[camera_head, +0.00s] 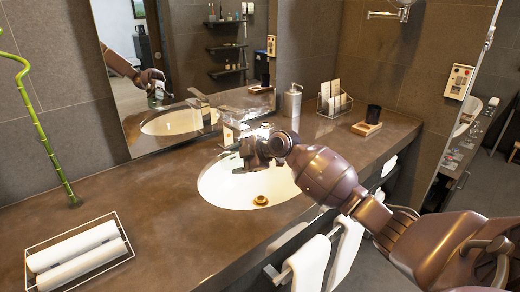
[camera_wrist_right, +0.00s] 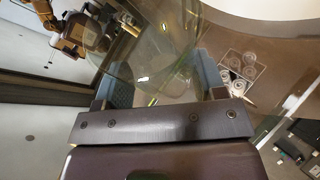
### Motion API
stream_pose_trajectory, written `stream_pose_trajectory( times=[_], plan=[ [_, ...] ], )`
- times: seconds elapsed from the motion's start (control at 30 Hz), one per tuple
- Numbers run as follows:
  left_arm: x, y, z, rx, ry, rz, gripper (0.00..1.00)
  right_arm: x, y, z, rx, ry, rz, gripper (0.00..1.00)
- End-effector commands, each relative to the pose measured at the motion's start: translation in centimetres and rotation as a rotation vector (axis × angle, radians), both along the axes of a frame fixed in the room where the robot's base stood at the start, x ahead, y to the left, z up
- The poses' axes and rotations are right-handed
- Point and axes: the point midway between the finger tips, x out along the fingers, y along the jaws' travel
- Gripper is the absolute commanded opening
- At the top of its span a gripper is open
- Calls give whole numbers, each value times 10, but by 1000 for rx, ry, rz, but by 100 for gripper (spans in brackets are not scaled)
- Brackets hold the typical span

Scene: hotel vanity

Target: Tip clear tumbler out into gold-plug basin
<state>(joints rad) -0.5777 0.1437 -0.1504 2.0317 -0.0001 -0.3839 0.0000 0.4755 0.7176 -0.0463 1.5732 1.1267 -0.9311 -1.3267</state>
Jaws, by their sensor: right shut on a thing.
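The white oval basin (camera_head: 222,187) is set in the brown counter, with the gold plug (camera_head: 261,200) at its bottom. My right gripper (camera_head: 251,152) is above the back part of the basin, near the faucet. It is shut on the clear tumbler, which fills the middle of the right wrist view (camera_wrist_right: 155,52) between the dark fingers. In the head view the tumbler is hard to make out behind the gripper and against the faucet. Its tilt and contents cannot be told. My left gripper is not in view.
The chrome faucet (camera_head: 203,101) stands behind the basin under the mirror (camera_head: 180,60). A towel tray (camera_head: 78,255) and bamboo stalk (camera_head: 45,140) are left. The counter between is clear.

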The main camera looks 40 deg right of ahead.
Motion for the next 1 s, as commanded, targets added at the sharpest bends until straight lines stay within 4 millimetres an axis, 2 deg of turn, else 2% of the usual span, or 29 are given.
stream_pose_trajectory(
  times=[0.03, 0.1, 0.2, 0.33, 0.43, 0.57, 0.8, 1.0],
  plan=[
    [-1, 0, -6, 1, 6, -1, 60, 7, -21, -5, -12, 7, 9, 24],
    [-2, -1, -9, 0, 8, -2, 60, 14, -44, -3, -19, 7, 34, 24],
    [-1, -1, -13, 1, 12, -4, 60, 19, -73, 2, -33, 8, 71, 24],
    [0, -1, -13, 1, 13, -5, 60, 21, -97, 9, -51, 7, 125, 24],
    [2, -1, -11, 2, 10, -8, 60, 20, -105, 13, -69, 3, 169, 24],
    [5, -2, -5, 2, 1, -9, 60, 19, -104, 16, -95, 2, 211, 24],
    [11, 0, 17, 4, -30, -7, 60, 18, -101, 30, -233, -1, 219, 24],
    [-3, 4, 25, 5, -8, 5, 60, 18, -98, 37, -414, 4, 216, 24]
  ],
)
